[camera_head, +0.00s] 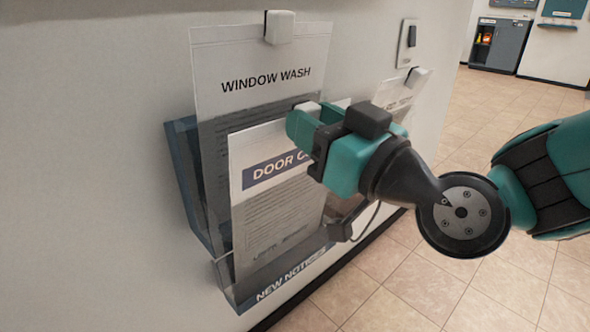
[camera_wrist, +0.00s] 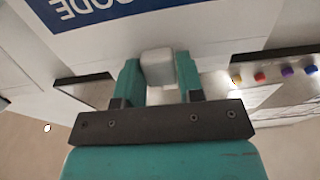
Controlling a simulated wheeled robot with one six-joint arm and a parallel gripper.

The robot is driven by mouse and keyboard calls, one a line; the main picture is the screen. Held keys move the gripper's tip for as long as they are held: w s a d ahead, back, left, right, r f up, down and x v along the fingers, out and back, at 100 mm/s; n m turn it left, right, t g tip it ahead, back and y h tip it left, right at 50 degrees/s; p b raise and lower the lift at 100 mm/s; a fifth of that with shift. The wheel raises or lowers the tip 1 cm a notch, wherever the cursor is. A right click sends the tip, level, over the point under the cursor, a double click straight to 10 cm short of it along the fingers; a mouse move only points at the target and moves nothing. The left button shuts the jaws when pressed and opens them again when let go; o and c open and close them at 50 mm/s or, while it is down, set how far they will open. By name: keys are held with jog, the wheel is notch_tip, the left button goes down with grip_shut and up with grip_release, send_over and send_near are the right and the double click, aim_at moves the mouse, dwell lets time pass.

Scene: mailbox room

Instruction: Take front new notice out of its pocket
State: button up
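The front new notice (camera_head: 275,205) is a white sheet with a blue "DOOR C…" band. It stands in the clear-fronted "NEW NOTICES" pocket (camera_head: 240,296), its lower part behind the pocket front. Its white tab (camera_head: 307,108) is at its top edge. My gripper (camera_head: 308,122) comes from the right and covers part of the sheet's upper right. In the wrist view the tab (camera_wrist: 157,67) fills the gap between my two teal fingers, which look shut on it. The notice's "CODE" band (camera_wrist: 85,10) shows there at the top left.
A taller "WINDOW WASH" notice (camera_head: 262,62) with its own white tab (camera_head: 279,27) stands behind the front notice. Another tabbed notice (camera_head: 396,94) is to the right, partly behind my arm. A switch plate (camera_head: 409,41) is above it. Open tiled floor (camera_head: 400,290) lies right.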

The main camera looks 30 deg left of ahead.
jog(key=c, duration=0.4)
jog(key=d+r+p, duration=0.1)
jog(key=r+p, duration=0.3)
jog(key=r, duration=0.2)
jog(key=s+d+r+p, duration=0.1)
jog(key=r+p, duration=0.4)
jog(key=r, duration=0.2)
jog(key=d+r+p, duration=0.1)
jog(key=r+p, duration=0.4)
jog(key=r, duration=0.2)
jog(key=shift+s+d+r, duration=0.15)
jog(key=shift+s, duration=0.05)
